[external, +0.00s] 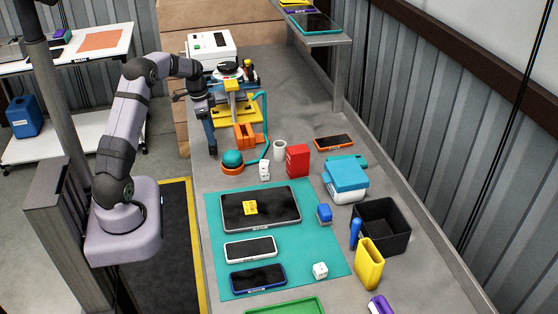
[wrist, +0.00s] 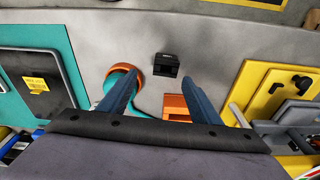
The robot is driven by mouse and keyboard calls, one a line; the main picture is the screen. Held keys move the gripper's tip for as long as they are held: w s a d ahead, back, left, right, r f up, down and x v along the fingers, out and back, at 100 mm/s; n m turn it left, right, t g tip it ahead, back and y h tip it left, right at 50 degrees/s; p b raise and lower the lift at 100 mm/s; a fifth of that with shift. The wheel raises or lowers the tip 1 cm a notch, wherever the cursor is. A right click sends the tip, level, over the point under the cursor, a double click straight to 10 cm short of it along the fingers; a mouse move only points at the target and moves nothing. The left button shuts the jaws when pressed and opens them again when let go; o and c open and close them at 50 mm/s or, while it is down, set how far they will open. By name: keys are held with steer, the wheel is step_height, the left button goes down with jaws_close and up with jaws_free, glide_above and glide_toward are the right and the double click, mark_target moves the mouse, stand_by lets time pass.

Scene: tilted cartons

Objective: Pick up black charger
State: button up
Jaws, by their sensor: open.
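The black charger (wrist: 166,66) is a small dark block with a white label, lying on the grey bench in the wrist view. It appears ahead of and between my two fingers, with no finger seen touching it. My gripper (wrist: 160,75) is open and empty, its blue-grey fingers spread apart. In the external view my gripper (external: 211,140) points down over the left edge of the bench. I cannot make out the charger in that view; the gripper may hide it.
An orange-and-teal round item (wrist: 121,77) sits close left of the charger, and an orange block (wrist: 176,108) lies just below it. A yellow fixture (wrist: 262,85) stands right. The teal mat (external: 213,215) holds a tablet and phones. Bare bench surrounds the charger's upper side.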

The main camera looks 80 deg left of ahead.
mark_target(213, 149)
steer(key=shift+s+a+f, duration=0.15)
steer(key=shift+s+a, duration=0.15)
steer(key=shift+a, duration=0.15)
steer(key=shift+w+d+f+p, duration=0.15)
steer(key=shift+f+p, duration=0.7)
steer(key=shift+f, duration=0.5)
steer(key=shift+w+f+p, duration=0.15)
steer(key=shift+f+p, duration=0.45)
steer(key=shift+f, duration=0.55)
steer(key=shift+w+f+p, duration=0.1)
steer(key=shift+f+p, duration=0.5)
steer(key=shift+f, duration=0.55)
steer(key=c, duration=1.1)
